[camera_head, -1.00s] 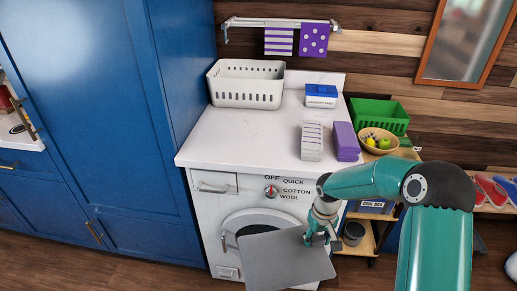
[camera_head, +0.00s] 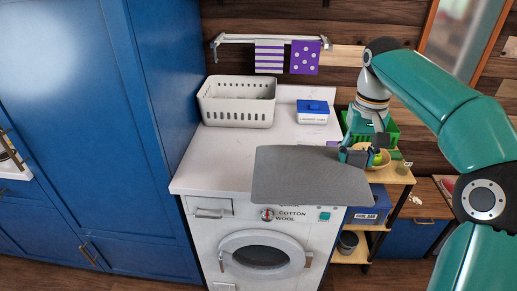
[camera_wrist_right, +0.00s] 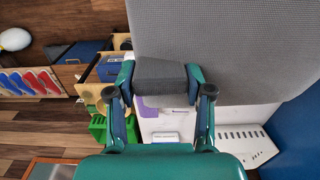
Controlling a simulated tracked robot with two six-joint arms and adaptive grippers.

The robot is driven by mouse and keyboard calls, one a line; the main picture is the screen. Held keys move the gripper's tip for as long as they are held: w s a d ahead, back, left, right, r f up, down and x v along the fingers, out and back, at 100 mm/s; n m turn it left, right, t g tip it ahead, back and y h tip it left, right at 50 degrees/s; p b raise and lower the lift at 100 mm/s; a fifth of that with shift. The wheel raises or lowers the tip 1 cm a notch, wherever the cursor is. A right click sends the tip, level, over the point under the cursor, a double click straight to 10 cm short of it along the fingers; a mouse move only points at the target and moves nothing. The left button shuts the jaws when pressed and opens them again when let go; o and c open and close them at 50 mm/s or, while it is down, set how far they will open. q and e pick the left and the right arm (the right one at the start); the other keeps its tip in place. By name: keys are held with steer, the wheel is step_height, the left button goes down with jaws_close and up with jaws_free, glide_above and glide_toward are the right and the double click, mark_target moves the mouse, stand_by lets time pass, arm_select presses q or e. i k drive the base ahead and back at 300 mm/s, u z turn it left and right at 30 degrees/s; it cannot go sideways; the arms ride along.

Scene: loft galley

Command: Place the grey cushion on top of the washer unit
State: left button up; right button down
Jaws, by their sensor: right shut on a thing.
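The grey cushion (camera_head: 305,177) is a flat slab held over the front right part of the washer unit's white top (camera_head: 215,170). In the head view it hides the top's front right edge and whatever stands there. I cannot tell whether it touches the top. My right gripper (camera_head: 357,157) is shut on the cushion's right edge. The right wrist view also shows the cushion (camera_wrist_right: 225,50), with a grey part of it between the fingers (camera_wrist_right: 160,85). The washer unit's round door (camera_head: 262,255) shows below. My left gripper is out of view.
A white basket (camera_head: 238,112) and a blue-lidded box (camera_head: 313,112) stand at the back of the top. Its left front is clear. A tall blue cabinet (camera_head: 75,130) borders the left, and a wooden shelf (camera_head: 392,174) with a green crate (camera_head: 392,132) stands right.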

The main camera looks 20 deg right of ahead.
mark_target(250, 153)
steer(key=i, duration=1.3)
steer(key=u, duration=0.1)
